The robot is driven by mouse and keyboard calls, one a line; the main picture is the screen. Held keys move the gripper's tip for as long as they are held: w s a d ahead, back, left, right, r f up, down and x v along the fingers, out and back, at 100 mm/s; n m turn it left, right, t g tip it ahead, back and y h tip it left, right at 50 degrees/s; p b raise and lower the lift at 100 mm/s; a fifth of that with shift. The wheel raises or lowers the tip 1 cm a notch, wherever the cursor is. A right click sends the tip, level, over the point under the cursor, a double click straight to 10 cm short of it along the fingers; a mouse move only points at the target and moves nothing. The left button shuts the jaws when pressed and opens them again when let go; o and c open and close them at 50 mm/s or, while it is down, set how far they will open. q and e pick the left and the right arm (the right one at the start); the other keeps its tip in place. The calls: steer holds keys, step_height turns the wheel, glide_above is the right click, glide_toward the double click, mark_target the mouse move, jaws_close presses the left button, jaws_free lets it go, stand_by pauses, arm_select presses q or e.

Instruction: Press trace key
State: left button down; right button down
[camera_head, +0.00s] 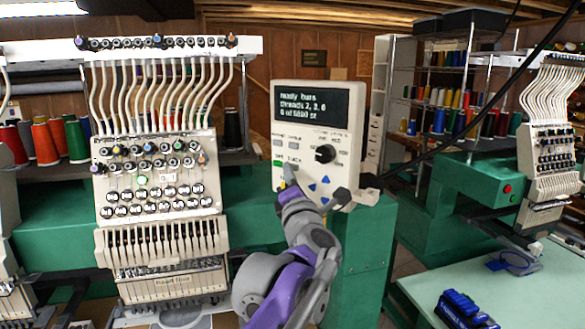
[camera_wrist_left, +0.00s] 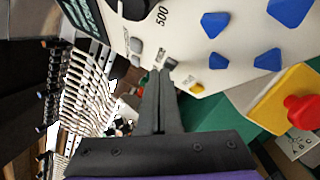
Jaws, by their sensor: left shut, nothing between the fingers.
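The control panel (camera_head: 340,125) hangs beside the embroidery head, with a dark screen (camera_head: 318,104) showing small text, the first word "ready". My left gripper (camera_head: 289,170) is shut and empty, its tips at the panel's lower left, by the small keys. In the left wrist view the shut fingers (camera_wrist_left: 163,78) end at a small printed label below a grey key (camera_wrist_left: 136,45). The label is too small to read surely, and the fingers partly hide what lies there, so I cannot tell which key is the trace key or whether the tips touch it. My right gripper is not in view.
A black knob (camera_head: 325,154) and blue arrow keys (camera_head: 312,190) sit right of the fingertips. A yellow box with a red button (camera_wrist_left: 303,108) is near the panel's lower edge. The multi-needle embroidery head (camera_head: 160,180) stands to the left.

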arm_select(q)
steer(key=shift+w+d, duration=0.15)
steer(key=shift+w, duration=0.1)
stand_by(0.3)
steer(key=shift+s, duration=0.1)
steer(key=shift+s+a, duration=0.5)
steer(key=shift+s, duration=0.15)
